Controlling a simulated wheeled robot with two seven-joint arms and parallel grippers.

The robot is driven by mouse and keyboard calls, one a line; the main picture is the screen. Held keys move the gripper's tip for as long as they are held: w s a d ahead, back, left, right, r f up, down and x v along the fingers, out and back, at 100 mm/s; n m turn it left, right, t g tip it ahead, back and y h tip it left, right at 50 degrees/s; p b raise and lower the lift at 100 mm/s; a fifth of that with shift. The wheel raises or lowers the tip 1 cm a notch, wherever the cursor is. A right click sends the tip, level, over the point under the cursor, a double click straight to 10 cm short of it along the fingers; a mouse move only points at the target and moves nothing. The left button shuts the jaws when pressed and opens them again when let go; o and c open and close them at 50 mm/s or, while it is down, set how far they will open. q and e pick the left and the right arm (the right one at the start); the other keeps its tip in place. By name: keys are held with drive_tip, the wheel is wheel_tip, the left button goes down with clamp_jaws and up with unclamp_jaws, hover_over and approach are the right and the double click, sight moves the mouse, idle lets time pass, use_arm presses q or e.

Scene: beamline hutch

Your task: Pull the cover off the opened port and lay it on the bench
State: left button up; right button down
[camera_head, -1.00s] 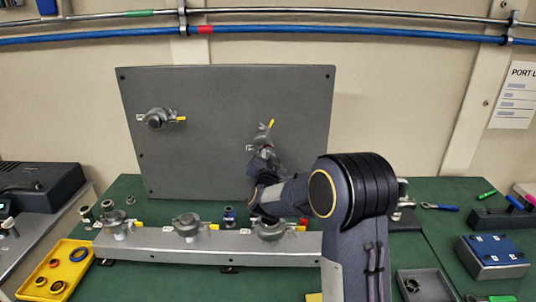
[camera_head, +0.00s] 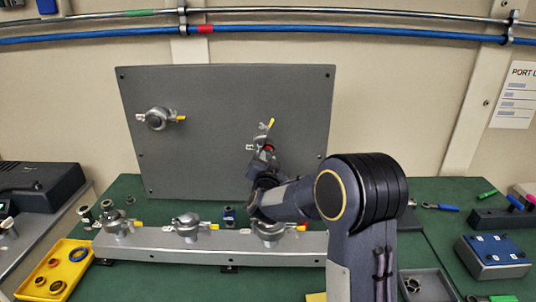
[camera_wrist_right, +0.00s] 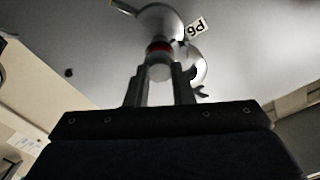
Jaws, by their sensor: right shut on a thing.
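The grey upright panel (camera_head: 220,100) carries two ports with clamps. At the right-hand port (camera_head: 262,140), the clamp with a yellow handle (camera_head: 267,124) hangs open. My right gripper (camera_head: 264,163) is in front of this port, partly hidden by its own wrist. In the right wrist view its fingers (camera_wrist_right: 160,78) are shut on the round grey cover (camera_wrist_right: 159,70). A red ring (camera_wrist_right: 158,46) shows between the cover and the port's clamp. I cannot tell whether the cover is fully apart from the port. My left gripper is not in view. The green bench (camera_head: 130,190) lies below the panel.
A metal rail (camera_head: 160,245) with several clamped fittings runs along the bench in front of the panel. A yellow tray (camera_head: 84,266) with rings is at the left. A grey tray (camera_head: 432,275) and a blue-topped box (camera_head: 493,250) are at the right. The other panel port (camera_head: 157,118) has its own clamp.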

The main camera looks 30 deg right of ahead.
drive_tip(key=shift+s+a, duration=0.2)
drive_tip(key=shift+s, duration=0.05)
idle(0.3)
drive_tip(key=shift+b+v, duration=0.3)
drive_tip(key=shift+v, duration=2.1)
